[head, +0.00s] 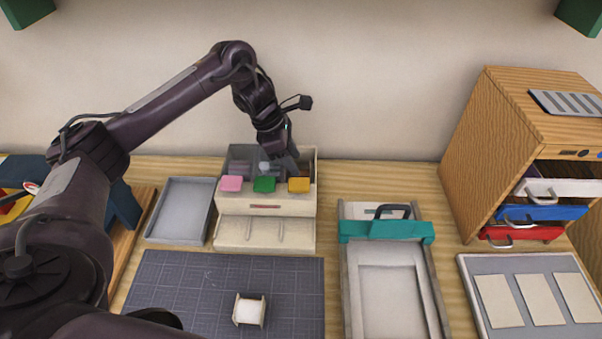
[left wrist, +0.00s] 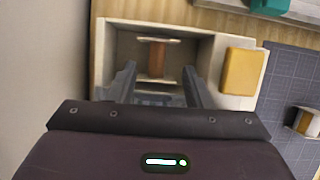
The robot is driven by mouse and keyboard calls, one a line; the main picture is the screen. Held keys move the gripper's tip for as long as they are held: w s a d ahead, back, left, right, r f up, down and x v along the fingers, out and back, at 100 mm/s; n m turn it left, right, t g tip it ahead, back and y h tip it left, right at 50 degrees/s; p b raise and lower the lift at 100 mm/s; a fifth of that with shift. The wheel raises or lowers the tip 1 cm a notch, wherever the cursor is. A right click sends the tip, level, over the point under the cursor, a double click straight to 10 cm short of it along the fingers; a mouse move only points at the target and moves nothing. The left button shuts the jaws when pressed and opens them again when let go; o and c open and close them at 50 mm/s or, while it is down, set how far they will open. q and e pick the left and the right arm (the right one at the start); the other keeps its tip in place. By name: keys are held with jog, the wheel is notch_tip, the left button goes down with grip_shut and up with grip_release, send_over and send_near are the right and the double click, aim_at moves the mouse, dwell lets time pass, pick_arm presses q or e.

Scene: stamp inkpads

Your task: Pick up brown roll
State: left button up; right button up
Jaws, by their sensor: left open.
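The brown roll (left wrist: 157,60), with pale end plates, lies inside the cream box (left wrist: 185,33) in the left wrist view. My left gripper (left wrist: 160,82) is open, its two fingers on either side of the roll's near end in that view. The gap to the roll's height cannot be told, and nothing is between the fingers' grip. In the head view the left gripper (head: 286,160) is over the back right part of the cream box (head: 265,232), and the roll is mostly hidden there. My right gripper is not in view.
Pink (head: 232,184), green (head: 264,184) and yellow (head: 299,185) pads line the box's front edge. A grey tray (head: 180,210) is left, a teal-barred press (head: 386,231) and wooden cabinet (head: 480,140) right.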

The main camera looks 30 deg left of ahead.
pick_arm(q)
jog(key=x, duration=0.4)
jog(key=shift+w+a+f+p, duration=0.15)
jog(key=shift+f+p, duration=0.05)
jog(key=shift+p, duration=0.1)
grip_shut()
dwell(1.1)
